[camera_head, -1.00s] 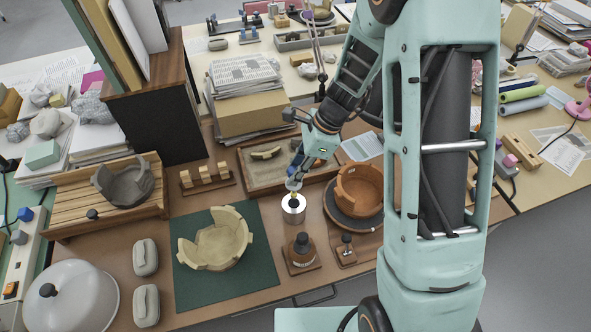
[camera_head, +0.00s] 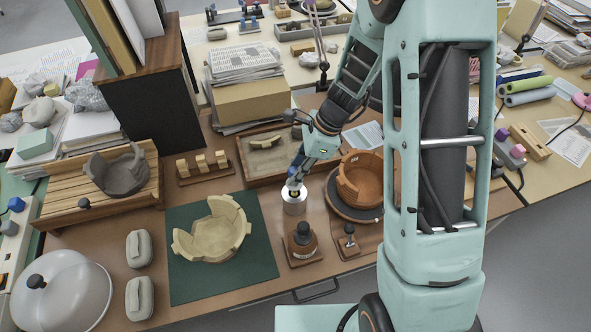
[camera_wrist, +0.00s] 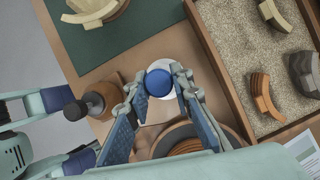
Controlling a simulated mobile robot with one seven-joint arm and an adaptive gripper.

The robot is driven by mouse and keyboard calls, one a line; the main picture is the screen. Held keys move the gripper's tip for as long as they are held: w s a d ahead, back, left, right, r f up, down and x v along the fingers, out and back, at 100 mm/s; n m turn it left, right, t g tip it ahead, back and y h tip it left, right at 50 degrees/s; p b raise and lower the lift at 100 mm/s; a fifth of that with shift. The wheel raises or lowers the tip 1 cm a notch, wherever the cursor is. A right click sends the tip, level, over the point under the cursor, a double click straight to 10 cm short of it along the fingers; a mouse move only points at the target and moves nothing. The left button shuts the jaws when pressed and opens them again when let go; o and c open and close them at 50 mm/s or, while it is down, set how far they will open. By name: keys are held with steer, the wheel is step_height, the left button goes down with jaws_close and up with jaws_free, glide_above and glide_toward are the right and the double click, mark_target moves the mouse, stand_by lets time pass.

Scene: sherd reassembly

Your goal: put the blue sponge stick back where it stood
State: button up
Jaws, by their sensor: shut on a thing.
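The blue sponge stick shows as a round blue head (camera_wrist: 158,82) between my fingers in the wrist view. Its blue top also shows in the head view (camera_head: 293,172). My gripper (camera_wrist: 161,92) is shut on it, pointing down above the shiny metal pot (camera_head: 294,205). The stick's lower end is at the pot's mouth and appears to be inside it; my fingers hide much of the shaft. In the wrist view the pot's pale rim (camera_wrist: 196,85) shows around the blue head.
A brown bottle (camera_head: 303,242) stands just in front of the pot. The terracotta bowl (camera_head: 352,172) is close on the right, and the sand tray (camera_head: 247,172) lies behind. A pale broken bowl (camera_head: 213,236) sits on the green mat (camera_head: 190,290) to the left.

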steer(key=shift+f+b, duration=1.25)
steer(key=shift+f, duration=0.8)
steer(key=o, duration=0.9)
steer(key=shift+o, duration=0.2)
steer(key=v, duration=1.2)
